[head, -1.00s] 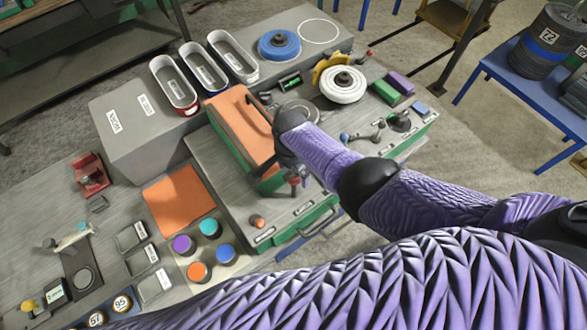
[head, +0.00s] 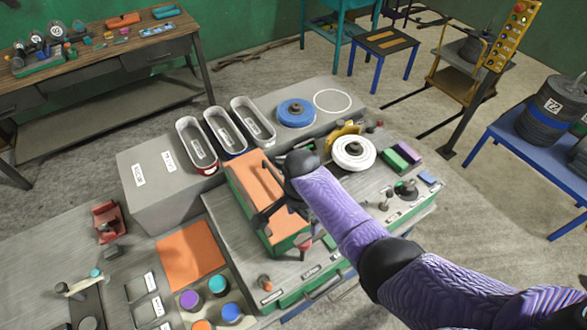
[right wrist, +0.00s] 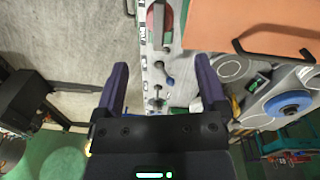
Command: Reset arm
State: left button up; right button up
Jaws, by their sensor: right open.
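My right arm is purple with black joints and reaches in from the lower right in the head view. My right gripper (head: 284,228) is over the green-sided bench unit, by the orange-topped box (head: 250,186), and partly hidden by its own wrist. In the right wrist view my right gripper (right wrist: 161,70) has its two purple fingers wide apart, with nothing between them. Small knobs and labels of the bench unit show beyond the fingers. I cannot tell whether the gripper touches the box. My left gripper is not in view.
A white wheel (head: 353,153), a blue disc (head: 296,112) and several oval trays stand behind the arm. An orange mat (head: 191,255) and colored pots lie to the left. A blue table (head: 511,152) with dark spools stands right, across open floor.

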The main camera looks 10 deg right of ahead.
jog(key=s+d+r+n+t, duration=0.2)
jog(key=s+d+r+n, duration=0.15)
jog(key=s+n, duration=0.45)
jog(key=s+d+r+n+t, duration=0.2)
jog(key=s+r+n, duration=0.3)
jog(key=s, duration=0.6)
notch_tip(320, 180, down, 39)
jog(key=s+n+g+b, duration=0.1)
jog(key=b, duration=1.9)
pick_arm(q)
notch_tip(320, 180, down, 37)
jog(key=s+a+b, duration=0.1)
jog(key=b, duration=1.6)
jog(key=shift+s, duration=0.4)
pick_arm(e)
jog(key=s+d+f, duration=0.1)
jog(key=s+f, duration=0.4)
jog(key=f, duration=0.4)
jog(key=s+f+g, duration=0.1)
jog(key=s+f, duration=0.3)
jog(key=f, duration=0.6)
jog(key=s+d+f, duration=0.1)
jog(key=s+f, duration=0.4)
jog(key=f, duration=0.4)
jog(key=shift+s+d+f+n+g, duration=0.25)
jog(key=shift+s+d+n+g, duration=0.05)
jog(key=shift+d+g, duration=0.1)
